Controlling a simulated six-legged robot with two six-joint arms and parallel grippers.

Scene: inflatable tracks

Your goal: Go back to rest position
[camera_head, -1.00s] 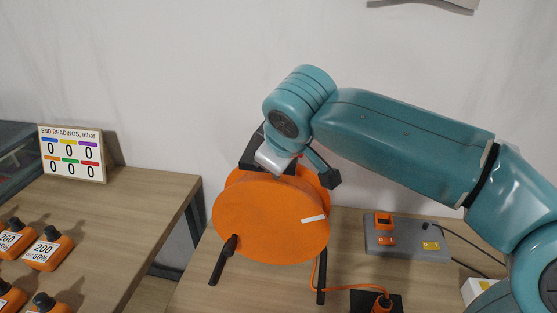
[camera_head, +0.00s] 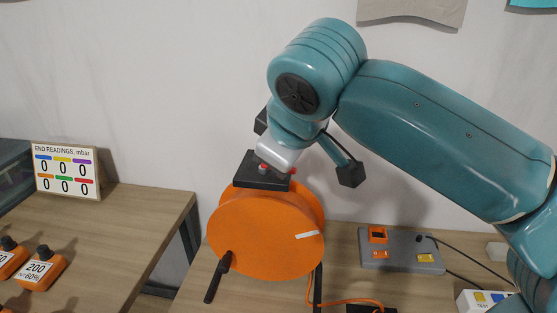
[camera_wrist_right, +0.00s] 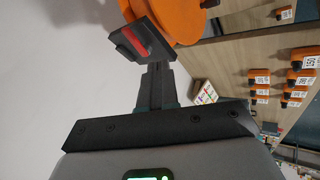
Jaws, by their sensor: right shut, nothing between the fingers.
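My right arm comes in from the right in the head view, bent over the top of an orange reel (camera_head: 266,238). My right gripper (camera_wrist_right: 156,76) shows in the right wrist view, with its narrow dark fingers together and nothing held between them. Beyond the fingertips is a black block with a red stripe (camera_wrist_right: 143,38) beside the orange reel, part of which shows at the top (camera_wrist_right: 175,18). In the head view the fingertips cannot be made out at the reel's top. My left gripper is not in view.
The reel stands on a wooden table with a grey box (camera_head: 400,250) and cables to its right. A readings sign (camera_head: 66,172) and orange knobbed units (camera_head: 40,267) stand on the left table. A gap separates the tables. The wall is close behind.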

